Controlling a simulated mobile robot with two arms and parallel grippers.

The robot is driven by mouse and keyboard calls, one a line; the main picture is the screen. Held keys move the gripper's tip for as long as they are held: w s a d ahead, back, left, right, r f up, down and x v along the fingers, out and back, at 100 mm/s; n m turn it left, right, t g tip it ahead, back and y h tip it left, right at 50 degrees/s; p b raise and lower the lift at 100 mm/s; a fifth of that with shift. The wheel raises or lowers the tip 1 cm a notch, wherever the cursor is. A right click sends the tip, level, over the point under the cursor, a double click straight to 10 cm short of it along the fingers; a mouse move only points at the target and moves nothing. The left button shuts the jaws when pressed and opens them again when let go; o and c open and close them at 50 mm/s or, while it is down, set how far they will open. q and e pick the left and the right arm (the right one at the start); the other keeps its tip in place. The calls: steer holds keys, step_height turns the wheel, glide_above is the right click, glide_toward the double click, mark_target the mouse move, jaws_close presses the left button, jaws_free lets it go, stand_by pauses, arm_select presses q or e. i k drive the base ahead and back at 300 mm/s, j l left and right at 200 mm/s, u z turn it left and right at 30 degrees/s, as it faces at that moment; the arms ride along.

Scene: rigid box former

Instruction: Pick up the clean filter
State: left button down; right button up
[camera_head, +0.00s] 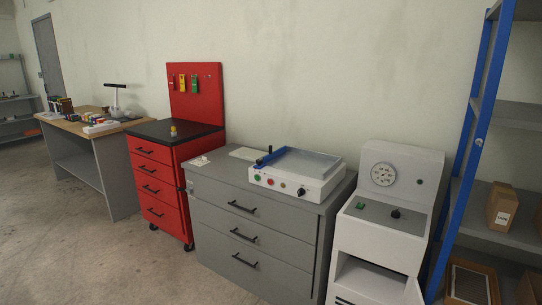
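I cannot identify the clean filter with certainty. A brown-framed item with a dark face (472,283) sits on a low level of the shelf at the bottom right; it might be a filter, but its details are too small to tell. Neither of my grippers is in view.
A blue-posted grey shelf (518,115) stands at right, with a brown carton (502,206) on it. Left of it are a white machine with a dial (383,174), a grey drawer cabinet (240,222), a red tool cart (160,182) and a workbench (92,168). Floor at left is clear.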

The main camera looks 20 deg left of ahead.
mark_target(243, 154)
steer(key=i+j+z, duration=0.15)
steer(key=i+j, duration=0.2)
steer(key=i+j+z, duration=0.1)
steer(key=i+j, duration=0.25)
steer(key=j, duration=0.2)
steer(key=i+j+z, duration=0.15)
steer(key=i+j, duration=0.2)
steer(key=j, duration=0.15)
